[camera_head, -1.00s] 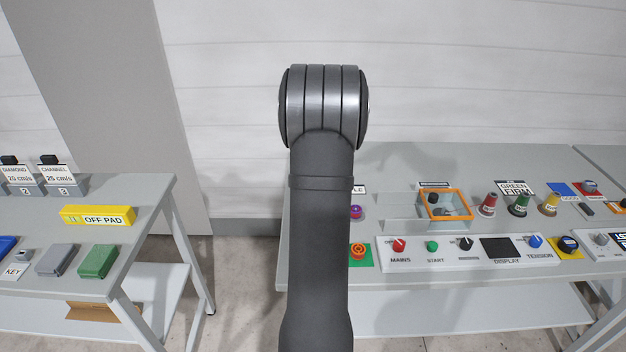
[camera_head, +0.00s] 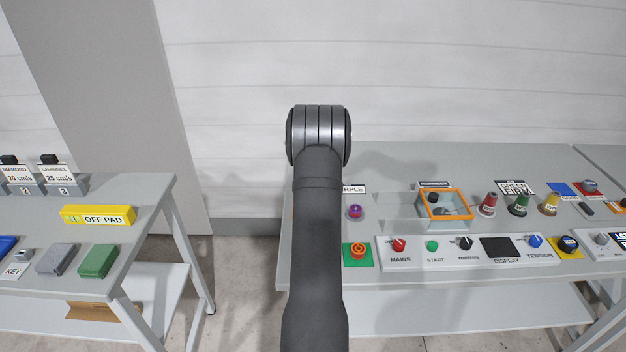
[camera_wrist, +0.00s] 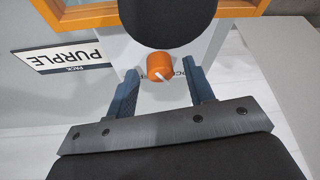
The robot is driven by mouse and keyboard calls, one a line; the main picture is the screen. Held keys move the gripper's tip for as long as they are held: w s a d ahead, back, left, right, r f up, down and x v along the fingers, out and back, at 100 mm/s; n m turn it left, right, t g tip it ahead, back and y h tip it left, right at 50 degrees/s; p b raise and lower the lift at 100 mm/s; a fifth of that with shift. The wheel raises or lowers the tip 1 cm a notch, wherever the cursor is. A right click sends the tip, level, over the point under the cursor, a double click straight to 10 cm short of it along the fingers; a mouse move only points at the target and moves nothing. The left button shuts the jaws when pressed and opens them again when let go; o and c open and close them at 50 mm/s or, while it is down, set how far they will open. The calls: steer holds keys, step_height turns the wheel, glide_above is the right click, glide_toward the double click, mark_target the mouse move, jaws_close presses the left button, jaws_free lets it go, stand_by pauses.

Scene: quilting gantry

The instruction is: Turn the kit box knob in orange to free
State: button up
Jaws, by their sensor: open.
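In the wrist view, the orange knob (camera_wrist: 159,68) has a white pointer line and sits on the pale front of the kit box. Its pointer slants to the lower right in the picture. My gripper (camera_wrist: 161,70) is open, with one blue-grey finger on each side of the knob and visible gaps between. Lettering on the box by the fingers is mostly covered. An orange frame (camera_wrist: 88,16) runs along the top.
A sign reading PURPLE PACK (camera_wrist: 62,57) stands left of the knob in the wrist view. A large dark round shape (camera_wrist: 165,18) lies just above the knob. In the head view, an orange-framed box (camera_head: 447,192) and a control panel (camera_head: 420,259) lie to the right.

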steer(key=shift+f, duration=0.15)
steer(key=c, duration=1)
steer(key=shift+m, duration=0.3)
steer(key=m+h, duration=0.2)
steer(key=m, duration=0.3)
steer(key=shift+a, duration=0.2)
steer(key=m+h, duration=0.1)
steer(key=m, duration=0.2)
steer(key=m+g+h, duration=0.1)
steer(key=m, duration=0.2)
steer(key=shift+w+a, duration=0.1)
steer(key=shift+a, duration=0.05)
steer(key=shift+m, duration=0.3)
